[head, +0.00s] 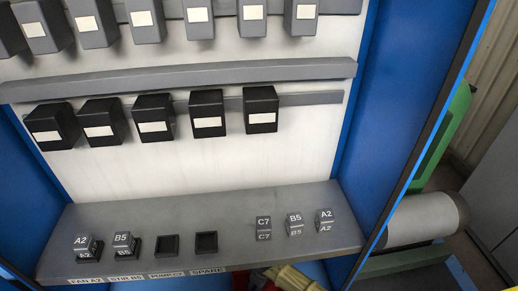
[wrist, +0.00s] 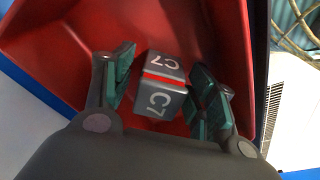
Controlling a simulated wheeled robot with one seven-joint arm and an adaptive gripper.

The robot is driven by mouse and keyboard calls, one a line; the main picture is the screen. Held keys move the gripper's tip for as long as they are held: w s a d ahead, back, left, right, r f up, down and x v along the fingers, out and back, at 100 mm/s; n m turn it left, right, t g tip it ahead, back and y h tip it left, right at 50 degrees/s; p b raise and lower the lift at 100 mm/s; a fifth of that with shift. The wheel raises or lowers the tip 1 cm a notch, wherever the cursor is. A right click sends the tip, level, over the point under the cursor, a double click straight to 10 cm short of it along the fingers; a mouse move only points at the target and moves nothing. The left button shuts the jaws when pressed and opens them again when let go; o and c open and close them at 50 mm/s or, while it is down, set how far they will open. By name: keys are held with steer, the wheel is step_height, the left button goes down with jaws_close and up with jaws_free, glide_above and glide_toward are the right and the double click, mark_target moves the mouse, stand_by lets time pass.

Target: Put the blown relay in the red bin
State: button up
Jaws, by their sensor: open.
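In the wrist view, a grey relay (wrist: 160,85) marked C7, with a red band, is between the two fingers of my gripper (wrist: 163,70). The fingers are spread, with gaps beside the relay. The red bin (wrist: 85,35) surrounds them, its walls and floor behind the relay. I cannot tell whether the relay rests on the bin floor. My gripper is not clearly visible in the head view. There, the PUMP C7 socket (head: 167,246) on the grey shelf is empty.
Relays A2 (head: 86,246) and B5 (head: 124,243) sit in sockets; the SPARE socket (head: 206,242) is empty. Loose relays C7 (head: 263,228), B5 (head: 294,224) and A2 (head: 325,221) stand on the shelf's right. Black boxes (head: 153,117) hang above. A blue cabinet wall (head: 390,110) bounds the right.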

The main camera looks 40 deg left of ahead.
steer(key=shift+d+r+b, duration=0.25)
steer(key=shift+r+b, duration=0.15)
steer(key=shift+r, duration=1.55)
steer(key=shift+d+r+b, duration=0.2)
steer(key=shift+r+b, duration=0.2)
steer(key=shift+r, duration=1.5)
